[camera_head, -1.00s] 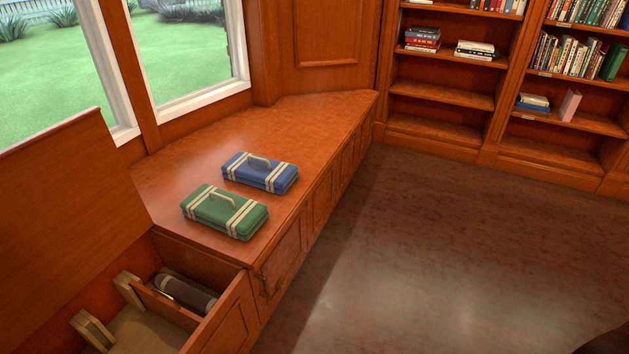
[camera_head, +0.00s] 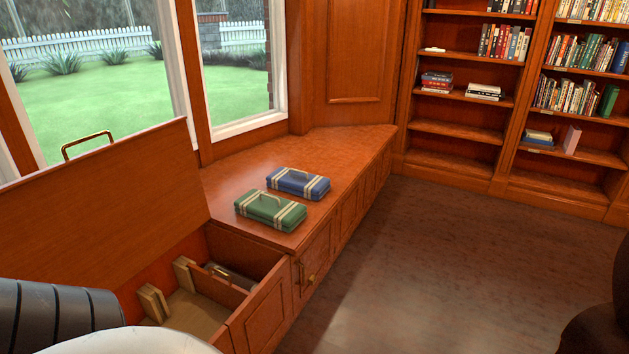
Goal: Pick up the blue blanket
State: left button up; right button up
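The blue blanket (camera_head: 297,183) is a folded bundle with cream stripes and a handle on top. It lies flat on the wooden window bench (camera_head: 345,160), just behind a similar green bundle (camera_head: 270,211). Neither gripper shows in the head view. A grey and white part of my own body is at the bottom left, far from the blanket, and a dark shape is at the lower right edge.
The bench's near compartment (camera_head: 243,317) is open, its lid (camera_head: 110,215) raised against the window side. A dark rolled item (camera_head: 232,275) lies inside. Bookshelves (camera_head: 462,127) line the back. The floor (camera_head: 430,270) to the right is clear.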

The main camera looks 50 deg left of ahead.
aim_at(309, 186)
jog(key=u, duration=0.3)
jog(key=i, duration=2.1)
jog(key=u, duration=1.1)
jog(key=i, duration=1.6)
jog(key=u, duration=1.9)
jog(key=i, duration=0.5)
jog(key=u, duration=0.4)
